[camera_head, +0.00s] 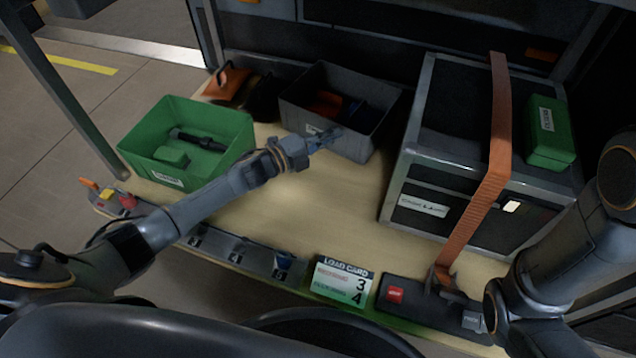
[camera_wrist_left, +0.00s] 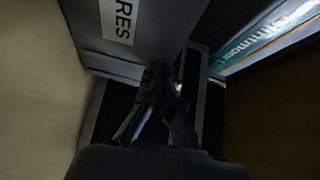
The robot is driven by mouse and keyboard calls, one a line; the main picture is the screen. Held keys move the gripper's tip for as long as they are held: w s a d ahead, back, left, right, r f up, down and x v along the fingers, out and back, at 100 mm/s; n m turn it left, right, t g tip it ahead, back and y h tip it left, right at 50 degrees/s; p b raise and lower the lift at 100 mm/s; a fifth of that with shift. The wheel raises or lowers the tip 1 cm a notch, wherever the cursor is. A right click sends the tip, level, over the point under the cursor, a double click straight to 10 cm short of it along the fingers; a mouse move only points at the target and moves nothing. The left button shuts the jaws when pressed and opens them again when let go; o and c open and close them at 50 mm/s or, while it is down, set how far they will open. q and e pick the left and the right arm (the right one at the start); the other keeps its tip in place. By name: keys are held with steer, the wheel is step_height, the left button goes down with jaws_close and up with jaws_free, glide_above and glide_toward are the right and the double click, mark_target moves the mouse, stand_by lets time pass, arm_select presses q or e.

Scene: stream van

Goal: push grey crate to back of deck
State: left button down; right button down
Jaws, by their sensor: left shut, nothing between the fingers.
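The grey crate (camera_head: 357,148) stands at the back middle of the pale wooden deck (camera_head: 310,205), with dark, orange and blue items inside. My left gripper (camera_head: 328,141) is shut and empty at the crate's front wall, near its label. In the left wrist view the shut fingers (camera_wrist_left: 160,100) point toward the grey crate wall (camera_wrist_left: 165,40), which carries a white label ending in "RES". I cannot tell whether the fingertips touch the wall. My right arm shows at the right, but its gripper is not seen.
A green crate (camera_head: 150,165) stands left of the grey one. An orange and black bag (camera_head: 240,90) lies behind it. A large dark case (camera_head: 440,170) with an orange strap (camera_head: 490,185) stands close on the right, bearing a green box (camera_head: 550,130). The front middle deck is clear.

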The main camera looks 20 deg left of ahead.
arm_select(q)
step_height(320, 180, up, 10)
stand_by(0.5)
